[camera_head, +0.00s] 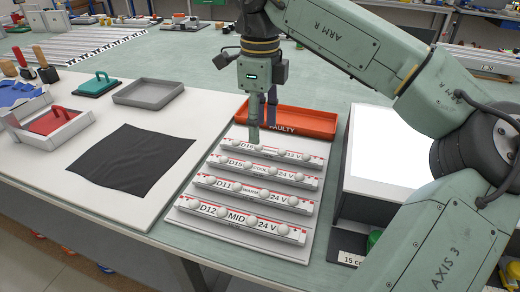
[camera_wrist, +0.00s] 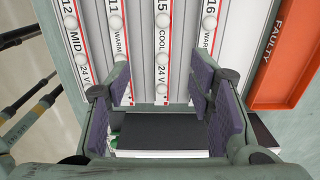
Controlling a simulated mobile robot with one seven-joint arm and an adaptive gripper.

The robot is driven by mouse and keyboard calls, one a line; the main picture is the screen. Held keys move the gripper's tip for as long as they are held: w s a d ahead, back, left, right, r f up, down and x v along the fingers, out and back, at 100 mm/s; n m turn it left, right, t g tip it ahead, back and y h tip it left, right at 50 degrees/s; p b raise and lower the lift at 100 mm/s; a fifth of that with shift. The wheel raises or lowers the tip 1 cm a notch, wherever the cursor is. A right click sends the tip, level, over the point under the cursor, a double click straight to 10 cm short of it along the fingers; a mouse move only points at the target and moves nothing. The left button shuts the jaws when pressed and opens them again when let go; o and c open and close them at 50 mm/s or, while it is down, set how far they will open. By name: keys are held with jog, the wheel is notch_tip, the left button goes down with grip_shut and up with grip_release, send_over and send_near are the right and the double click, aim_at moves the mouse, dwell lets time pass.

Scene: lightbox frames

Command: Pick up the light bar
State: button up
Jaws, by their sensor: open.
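Several white light bars with round bulbs lie side by side on a white board (camera_head: 232,238). From the back they are the D16 12 V bar (camera_head: 270,150), the D15 COOL 24 V bar (camera_head: 240,163), the D11 WARM 24 V bar (camera_head: 235,190) and the D12 MID 24 V bar (camera_head: 222,219). My gripper (camera_head: 262,128) points down over the back of the board, near the D16 bar. In the wrist view my gripper (camera_wrist: 163,82) is open and empty. The COOL bar (camera_wrist: 162,50) shows between its fingers; the right finger overlaps the D16 bar. The height above the bars is unclear.
A red tray marked FAULTY (camera_head: 318,122) stands behind the board. A bright white light panel (camera_head: 385,150) is on the right. A black cloth (camera_head: 132,160), an empty grey tray (camera_head: 148,92) and a red-topped tool (camera_head: 55,122) are on the left.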

send_over(260, 166)
notch_tip(260, 166, down, 4)
jog(key=shift+s+f+p, duration=0.1)
jog(key=shift+f+p, duration=0.15)
jog(key=shift+p, duration=0.1)
jog(key=shift+f+p, duration=1.05)
jog(key=shift+f, duration=2)
jog(key=shift+c, duration=0.5)
grip_shut()
